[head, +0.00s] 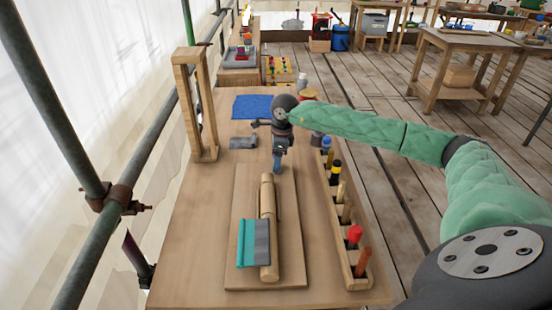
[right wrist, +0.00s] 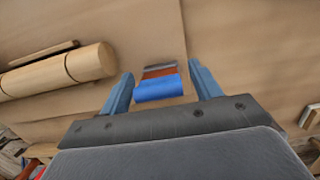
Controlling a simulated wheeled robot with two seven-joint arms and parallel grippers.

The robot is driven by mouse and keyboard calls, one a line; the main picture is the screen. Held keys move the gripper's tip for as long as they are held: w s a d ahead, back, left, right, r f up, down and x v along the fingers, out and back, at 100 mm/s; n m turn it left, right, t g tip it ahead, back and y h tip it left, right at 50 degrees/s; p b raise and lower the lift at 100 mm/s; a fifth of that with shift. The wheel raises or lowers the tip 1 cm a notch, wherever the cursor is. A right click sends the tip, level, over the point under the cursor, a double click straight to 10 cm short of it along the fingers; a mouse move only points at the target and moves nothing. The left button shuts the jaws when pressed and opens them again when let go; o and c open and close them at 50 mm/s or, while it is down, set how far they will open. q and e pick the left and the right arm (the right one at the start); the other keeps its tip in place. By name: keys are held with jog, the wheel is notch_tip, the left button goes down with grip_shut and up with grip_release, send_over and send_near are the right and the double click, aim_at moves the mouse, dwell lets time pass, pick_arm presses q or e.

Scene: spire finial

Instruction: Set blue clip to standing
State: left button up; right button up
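My right gripper (head: 277,160) points down over the far end of the wooden board (head: 285,270). In the right wrist view its blue fingers (right wrist: 159,70) are open and spread apart. Between them shows a blue piece with a reddish-brown face and a dark grey edge (right wrist: 158,90), which looks like the blue clip; I see no finger closed on it. In the head view this piece is hidden or cannot be told from the blue fingers. My left gripper is not in view.
A rack (head: 342,235) of several coloured-handled tools stands right. A wooden frame (head: 206,110), blue cloth (head: 252,106) and grey part (head: 243,142) are at left and back.

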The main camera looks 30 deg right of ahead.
jog(key=shift+d+r, duration=0.1)
jog(key=shift+r, duration=0.4)
notch_tip(320, 180, up, 3)
jog(key=shift+s+d+f+b, duration=0.1)
jog(key=shift+d+f+b, duration=0.1)
jog(key=shift+b, duration=0.5)
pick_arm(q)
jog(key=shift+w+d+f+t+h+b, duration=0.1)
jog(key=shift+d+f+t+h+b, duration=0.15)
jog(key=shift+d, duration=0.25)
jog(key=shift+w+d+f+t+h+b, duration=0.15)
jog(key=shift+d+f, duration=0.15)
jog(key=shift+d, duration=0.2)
pick_arm(e)
jog(key=r, duration=0.4)
jog(key=shift+s+d, duration=0.2)
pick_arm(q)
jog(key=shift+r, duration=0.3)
